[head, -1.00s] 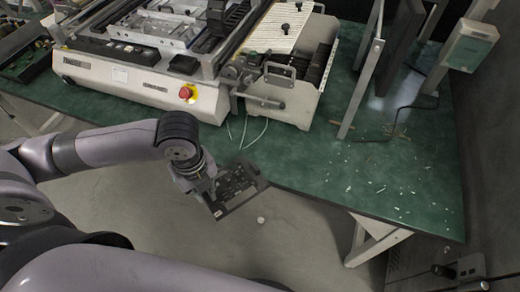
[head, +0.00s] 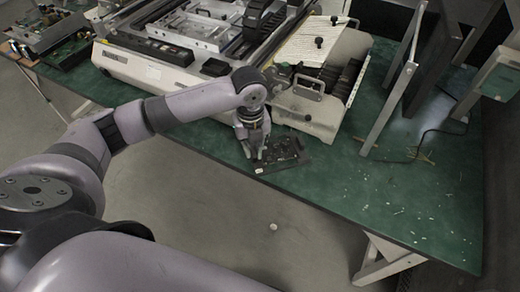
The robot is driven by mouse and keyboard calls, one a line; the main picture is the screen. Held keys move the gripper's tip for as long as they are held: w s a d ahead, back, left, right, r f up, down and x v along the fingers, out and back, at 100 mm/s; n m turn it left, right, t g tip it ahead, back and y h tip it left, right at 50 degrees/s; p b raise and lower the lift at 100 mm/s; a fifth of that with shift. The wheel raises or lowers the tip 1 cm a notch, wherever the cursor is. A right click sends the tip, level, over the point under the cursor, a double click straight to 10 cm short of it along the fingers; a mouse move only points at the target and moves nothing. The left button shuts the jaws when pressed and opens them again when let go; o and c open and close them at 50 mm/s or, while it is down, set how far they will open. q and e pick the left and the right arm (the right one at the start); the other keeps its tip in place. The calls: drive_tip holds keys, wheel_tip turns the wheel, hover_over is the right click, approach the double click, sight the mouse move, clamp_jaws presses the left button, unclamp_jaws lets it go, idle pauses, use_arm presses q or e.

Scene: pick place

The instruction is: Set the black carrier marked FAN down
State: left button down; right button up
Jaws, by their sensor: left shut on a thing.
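The black carrier (head: 286,154) is a flat dark plate with small parts on its top and a small white tag at its near left corner. Any FAN marking is too small to read. My left gripper (head: 256,153) is shut on the carrier's left end. The carrier lies flat over the front part of the green table top (head: 330,190), just in front of the white machine. I cannot tell whether it touches the table or hovers slightly above it. My right gripper is not in view.
The large white machine (head: 150,72) fills the back of the table, with its paper-covered part (head: 312,40) behind the carrier. A metal post (head: 388,110) stands to the right. Green surface right of the carrier is free except for small white scraps (head: 400,211).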

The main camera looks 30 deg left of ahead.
use_arm(q)
drive_tip(key=w, duration=0.4)
drive_tip(key=shift+d, duration=0.1)
wheel_tip(320, 180, down, 6)
drive_tip(key=shift+s+f+p, duration=0.1)
drive_tip(key=shift+p, duration=0.6)
drive_tip(key=shift+w+f, duration=0.2)
drive_tip(key=shift+f, duration=0.25)
drive_tip(key=c, duration=1.7)
unclamp_jaws()
drive_tip(key=shift+o, duration=0.2)
drive_tip(key=shift+r, duration=0.1)
